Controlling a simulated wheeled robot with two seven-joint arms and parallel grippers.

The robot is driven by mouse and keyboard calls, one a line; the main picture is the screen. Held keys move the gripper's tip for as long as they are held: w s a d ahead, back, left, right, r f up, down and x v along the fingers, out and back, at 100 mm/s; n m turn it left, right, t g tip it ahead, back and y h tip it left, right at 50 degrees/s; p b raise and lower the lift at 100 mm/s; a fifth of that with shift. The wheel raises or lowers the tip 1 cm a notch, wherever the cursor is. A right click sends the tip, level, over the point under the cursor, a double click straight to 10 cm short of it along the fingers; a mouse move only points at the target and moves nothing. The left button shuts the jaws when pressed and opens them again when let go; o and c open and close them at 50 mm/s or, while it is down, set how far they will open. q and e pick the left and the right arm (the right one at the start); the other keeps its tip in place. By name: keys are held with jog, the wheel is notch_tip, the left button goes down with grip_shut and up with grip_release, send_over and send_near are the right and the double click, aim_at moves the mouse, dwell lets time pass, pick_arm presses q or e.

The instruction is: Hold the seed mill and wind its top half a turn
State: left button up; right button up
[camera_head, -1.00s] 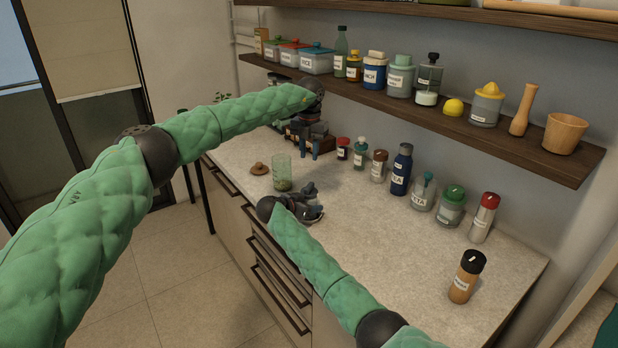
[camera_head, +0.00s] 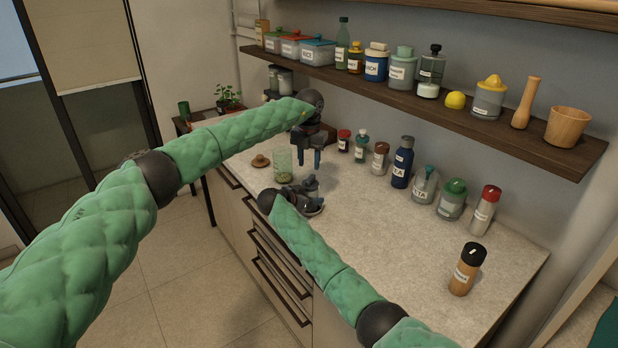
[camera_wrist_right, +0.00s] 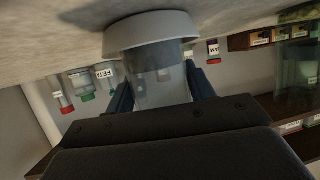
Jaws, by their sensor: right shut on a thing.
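My right gripper (camera_wrist_right: 160,92) is shut around a clear, see-through cylinder (camera_wrist_right: 158,88) with a wide pale grey end (camera_wrist_right: 151,32) close to the counter; I take it to be the seed mill. In the head view my right gripper (camera_head: 312,200) is low over the counter, and the mill is mostly hidden by it. My left gripper (camera_head: 306,158) points down with two blue-tipped fingers apart, open and empty. It is above and behind the right gripper, not touching the mill.
A green-tinted glass (camera_head: 283,165) stands close left of the right gripper, with a small brown knobbed lid (camera_head: 261,160) beyond it. Jars and bottles line the wall, including a blue bottle (camera_head: 402,165). A brown shaker (camera_head: 466,270) stands at the front right. The middle counter is clear.

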aim_at(309, 179)
pick_arm(q)
notch_tip(309, 179, down, 7)
jog(key=shift+r, duration=0.2)
jog(key=shift+c, duration=0.2)
grip_shut()
